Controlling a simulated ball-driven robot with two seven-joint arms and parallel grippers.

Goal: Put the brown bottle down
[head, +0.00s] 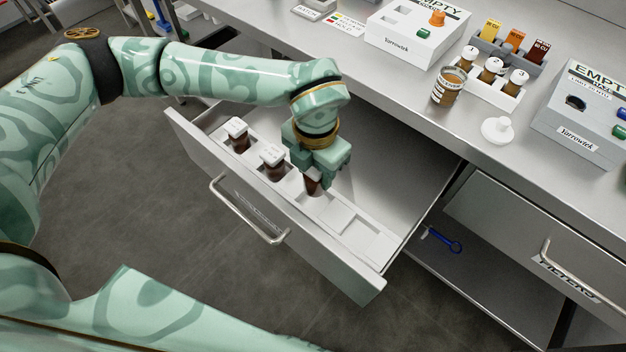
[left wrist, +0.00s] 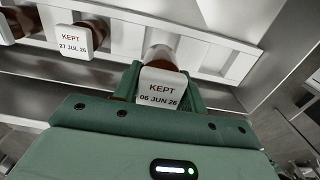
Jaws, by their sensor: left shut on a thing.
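My left gripper (head: 318,176) is over the open drawer and shut on a brown bottle (head: 312,187). In the left wrist view the bottle's white cap (left wrist: 161,87) reads KEPT 06 JUN 26 and sits between the fingers. The bottle is at the white slotted rack (head: 368,237) in the drawer, in line with its slots. Its lower end is hidden, so I cannot tell if it touches the slot's floor. Two brown bottles with white caps stand in the rack to the left, one (head: 272,160) near the gripper and one (head: 238,135) farther off. My right gripper is not in view.
The drawer's front wall (head: 200,165) and handle face the floor. Slots right of the gripper are empty. On the counter stand a jar (head: 448,86), a white stopper (head: 497,130), a rack of small bottles (head: 491,78) and two grey-white boxes (head: 415,38).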

